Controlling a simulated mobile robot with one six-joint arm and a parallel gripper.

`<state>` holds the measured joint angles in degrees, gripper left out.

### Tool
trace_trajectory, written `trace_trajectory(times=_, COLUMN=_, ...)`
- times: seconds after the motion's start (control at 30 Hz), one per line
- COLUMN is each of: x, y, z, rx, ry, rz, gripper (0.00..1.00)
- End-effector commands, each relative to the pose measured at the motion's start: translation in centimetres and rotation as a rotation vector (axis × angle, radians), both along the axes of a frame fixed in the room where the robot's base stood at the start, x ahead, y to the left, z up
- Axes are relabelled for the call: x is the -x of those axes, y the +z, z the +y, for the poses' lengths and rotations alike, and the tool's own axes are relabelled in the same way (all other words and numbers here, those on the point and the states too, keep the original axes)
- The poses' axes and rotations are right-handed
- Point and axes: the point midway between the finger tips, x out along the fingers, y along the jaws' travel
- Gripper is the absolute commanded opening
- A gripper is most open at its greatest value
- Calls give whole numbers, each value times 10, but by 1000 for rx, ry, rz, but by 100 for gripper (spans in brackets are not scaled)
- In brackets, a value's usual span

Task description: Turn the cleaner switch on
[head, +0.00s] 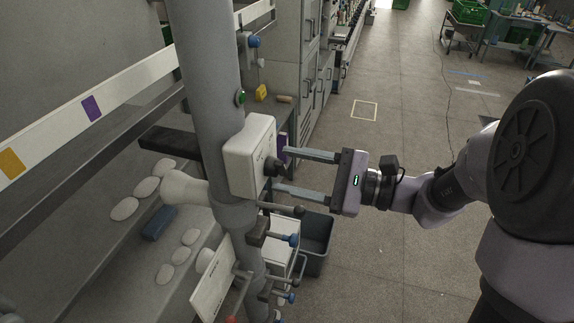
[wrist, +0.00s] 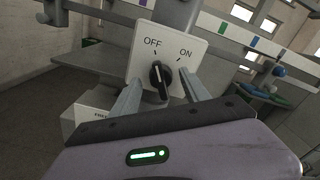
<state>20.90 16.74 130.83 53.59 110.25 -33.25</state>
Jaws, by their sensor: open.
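The cleaner switch is a white box (head: 250,155) on a grey post, with a black rotary knob (head: 272,167) on its front. The wrist view shows its white face (wrist: 143,62) marked OFF on the left and ON on the right. The knob also shows there (wrist: 159,82), its pale pointer line upward, nearer the OFF mark. My gripper (head: 281,169) is open in front of the box, one finger above and one below the knob in the head view. In the wrist view the fingers (wrist: 161,88) stand either side of the knob, seemingly not touching it.
The grey post (head: 208,80) carries the box. Below are blue-tipped levers (head: 292,240), a white panel (head: 212,283) and a dark grey bin (head: 316,241). The floor at right (head: 400,130) is clear.

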Motion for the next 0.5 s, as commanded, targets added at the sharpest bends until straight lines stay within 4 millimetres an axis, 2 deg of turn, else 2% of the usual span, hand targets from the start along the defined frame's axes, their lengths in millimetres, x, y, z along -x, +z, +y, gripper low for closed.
trace_trajectory(times=0.13, x=-3, y=0, z=11, rx=1, ry=2, rz=0, gripper=54)
trace_trajectory(times=0.37, x=-4, y=0, z=12, rx=1, ry=-1, rz=0, gripper=54)
trace_trajectory(times=0.4, x=-4, y=0, z=12, rx=1, ry=-1, rz=0, gripper=52)
trace_trajectory(times=0.5, x=-4, y=0, z=11, rx=1, ry=0, rz=0, gripper=32)
